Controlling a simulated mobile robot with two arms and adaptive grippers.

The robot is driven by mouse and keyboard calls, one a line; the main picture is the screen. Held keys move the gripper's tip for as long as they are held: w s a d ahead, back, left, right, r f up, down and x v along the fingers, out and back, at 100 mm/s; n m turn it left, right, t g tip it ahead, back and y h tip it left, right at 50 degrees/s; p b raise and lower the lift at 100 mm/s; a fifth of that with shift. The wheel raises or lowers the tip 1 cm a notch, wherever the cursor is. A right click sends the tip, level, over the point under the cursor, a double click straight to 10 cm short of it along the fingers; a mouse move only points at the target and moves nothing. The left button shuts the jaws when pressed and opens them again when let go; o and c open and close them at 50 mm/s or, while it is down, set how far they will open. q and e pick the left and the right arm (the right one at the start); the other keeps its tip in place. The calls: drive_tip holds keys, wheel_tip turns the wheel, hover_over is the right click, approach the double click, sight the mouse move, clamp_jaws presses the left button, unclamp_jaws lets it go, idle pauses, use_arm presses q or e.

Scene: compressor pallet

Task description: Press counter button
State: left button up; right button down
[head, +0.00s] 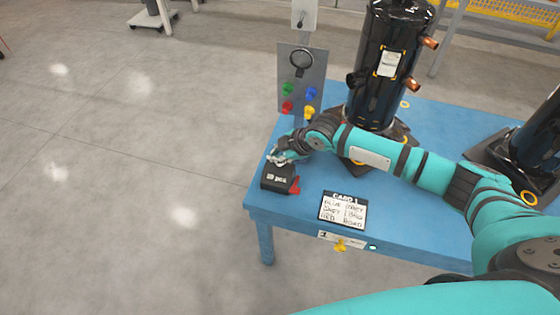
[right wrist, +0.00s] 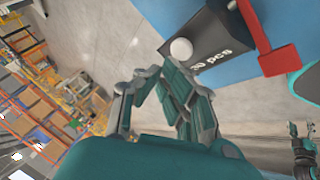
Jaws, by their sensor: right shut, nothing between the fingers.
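The counter (head: 278,178) is a small black box with white "pcs" lettering and a red lever at its side. It sits at the left front corner of the blue table. In the right wrist view the counter (right wrist: 225,42) shows a round white button (right wrist: 181,50) near its end. My right gripper (head: 281,157) is shut and empty, right at the counter's back edge. In the right wrist view its fingers (right wrist: 162,72) point toward the button, with the tips close to it. I cannot tell whether they touch. My left gripper is not seen in the head view.
The blue table (head: 300,212) carries a lettered card (head: 343,209) and black compressors (head: 385,65). A grey panel (head: 301,75) with coloured knobs stands behind the counter. Open floor lies left of the table.

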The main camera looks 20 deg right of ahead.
drive_tip(key=shift+f, duration=0.15)
idle(0.6)
drive_tip(key=shift+f, duration=0.3)
drive_tip(key=shift+f+b, duration=0.35)
drive_tip(key=shift+f, duration=0.25)
idle(0.7)
idle(0.3)
drive_tip(key=shift+r+p, duration=1.05)
wheel_tip(320, 180, up, 5)
drive_tip(key=p, duration=0.5)
idle(0.9)
